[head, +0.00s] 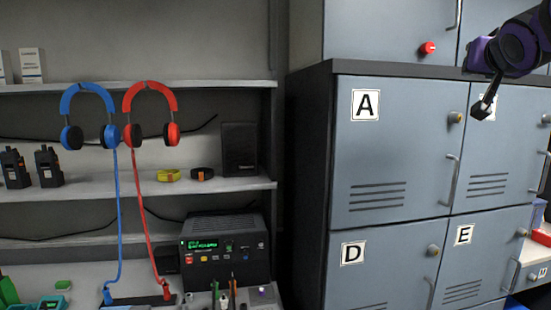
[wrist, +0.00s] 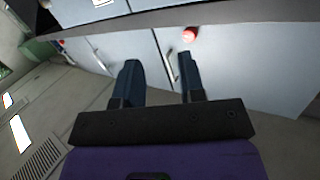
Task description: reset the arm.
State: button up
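My gripper (head: 484,106) is at the upper right of the head view, raised in front of the grey lockers. Its purple wrist and dark finger partly cover a letter label on the door right of locker A (head: 385,150). In the wrist view my gripper (wrist: 159,62) shows two dark fingers spread apart with nothing between them. Beyond the fingers are grey-blue locker doors, a handle (wrist: 164,55) and a red knob (wrist: 189,35), all apart from the fingers as far as I can tell.
Left of the lockers, shelves hold blue headphones (head: 88,103), red headphones (head: 150,100) and radios (head: 48,165). A black power unit (head: 225,250) stands below. Lockers D (head: 378,265) and E (head: 485,250) are shut. A red knob (head: 428,48) is on an upper door.

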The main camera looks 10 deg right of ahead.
jog(key=s+a+f+n+g+y, duration=0.2)
jog(key=s+a+f, duration=0.3)
jog(key=f, duration=0.3)
jog(key=s+a+f+n+g+y, duration=0.2)
jog(key=s+a+f+g, duration=0.2)
jog(key=s+a+f, duration=0.2)
jog(key=s+a+f+n+g+y, duration=0.2)
jog(key=s+a+f+g, duration=0.2)
jog(key=s+f, duration=0.5)
notch_tip(320, 180, down, 3)
jog(key=shift+s+a+r+y, duration=0.15)
jog(key=shift+s+a+y, duration=0.2)
jog(key=shift+a, duration=0.45)
jog(key=shift+o, duration=0.2)
jog(key=shift+w, duration=0.15)
